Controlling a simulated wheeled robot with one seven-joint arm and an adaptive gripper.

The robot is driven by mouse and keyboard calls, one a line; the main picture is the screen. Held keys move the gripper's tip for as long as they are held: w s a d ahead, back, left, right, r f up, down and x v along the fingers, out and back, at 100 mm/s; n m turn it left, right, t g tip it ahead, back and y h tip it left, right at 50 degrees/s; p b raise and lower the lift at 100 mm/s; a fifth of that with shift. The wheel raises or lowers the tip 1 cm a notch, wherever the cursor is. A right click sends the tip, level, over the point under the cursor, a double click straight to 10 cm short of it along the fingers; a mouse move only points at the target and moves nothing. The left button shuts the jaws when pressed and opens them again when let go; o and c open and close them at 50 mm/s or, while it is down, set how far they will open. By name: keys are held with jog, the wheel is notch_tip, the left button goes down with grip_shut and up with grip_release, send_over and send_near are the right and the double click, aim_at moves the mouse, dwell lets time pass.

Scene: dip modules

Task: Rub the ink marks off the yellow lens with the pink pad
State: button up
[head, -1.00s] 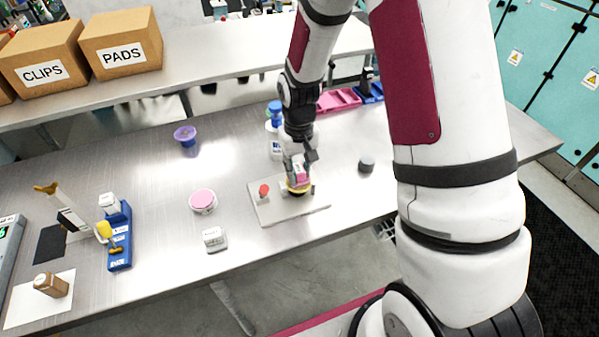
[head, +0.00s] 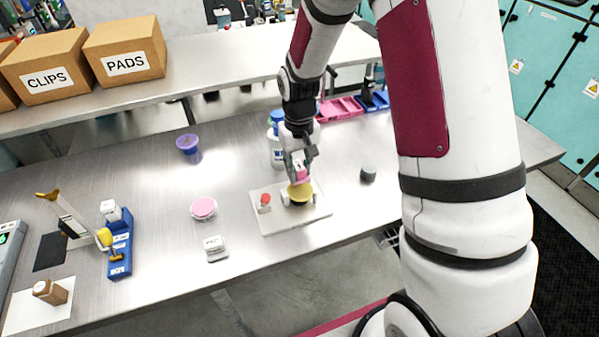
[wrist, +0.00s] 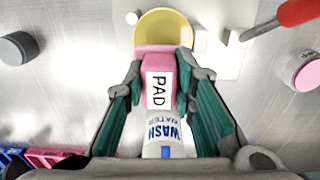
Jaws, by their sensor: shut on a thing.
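The yellow lens (head: 300,192) is a round, dish-like disc mounted on a pale plate (head: 280,224) on the bench. It also shows at the top of the wrist view (wrist: 175,18). My gripper (head: 299,166) is shut on the pink pad (wrist: 156,66), which has a white label reading PAD. The pad (head: 301,173) is at the lens's far edge in the head view. In the wrist view its end overlaps the lens's near rim; I cannot tell whether they touch. I can make out no ink marks on the visible part of the lens.
A wash water bottle (head: 276,150) with a blue top stands just behind my gripper. A red-handled clamp (head: 264,201) is on the plate left of the lens. A dark grey puck (head: 368,174) is to the right, a pink-topped tub (head: 204,208) to the left.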

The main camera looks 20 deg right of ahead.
jog(key=shift+s+r+p, duration=0.1)
jog(key=shift+r+p, duration=0.5)
jog(key=shift+r, duration=1.7)
